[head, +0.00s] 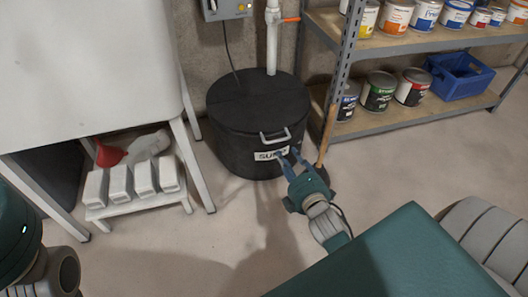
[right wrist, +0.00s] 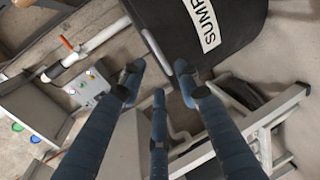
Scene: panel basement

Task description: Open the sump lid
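The sump is a black round tub with a white SUMP label (head: 271,154) on its front side. Its black lid (head: 252,100) lies flat and closed on top, with a pale metal handle (head: 275,137) near the front edge. My right gripper (head: 288,156) is just in front of the tub, near the label and below the handle. In the right wrist view its blue fingers (right wrist: 159,75) are spread and empty. The handle (right wrist: 158,52) shows just beyond the fingertips there; I cannot tell whether they touch. My left gripper is not in view.
A white pipe with an orange valve handle (head: 290,20) rises behind the tub. A wooden stick (head: 327,138) stands right of it, by a shelf (head: 370,125) with paint cans and a blue crate (head: 459,76). A white-legged table (head: 192,165) stands left. The floor in front is clear.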

